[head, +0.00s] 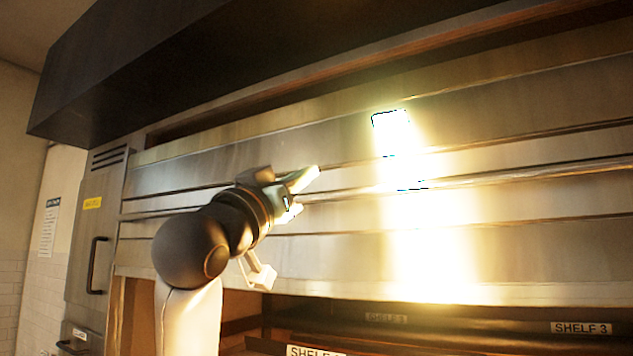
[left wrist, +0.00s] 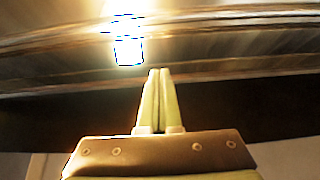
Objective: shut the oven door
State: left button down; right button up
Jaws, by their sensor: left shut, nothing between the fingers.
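The oven's wide brushed-steel front (head: 545,205) fills most of the head view, crossed by several long horizontal seams. A long horizontal bar (head: 520,178), which looks like a handle, runs along it. My left gripper (head: 312,180) is in front of the steel front, close to the left part of the bar. I cannot tell whether it touches the metal. In the left wrist view my left gripper (left wrist: 157,72) has its fingers together and empty, with the steel front (left wrist: 230,42) beyond them. I cannot tell how far the door stands open. My right gripper is not in view.
A dark hood (head: 150,80) overhangs the oven. A side panel with a dark handle (head: 96,265) is at the left. Below are shelves with labels such as SHELF 3 (head: 581,328). Bright glare (head: 425,235) washes out part of the steel front.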

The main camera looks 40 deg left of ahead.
pick_arm(q)
jog(key=p+x, duration=0.3)
jog(key=x, duration=0.5)
jog(key=f, duration=0.2)
jog(key=w+f, duration=0.1)
jog(key=f, duration=0.1)
jog(key=shift+a, duration=0.1)
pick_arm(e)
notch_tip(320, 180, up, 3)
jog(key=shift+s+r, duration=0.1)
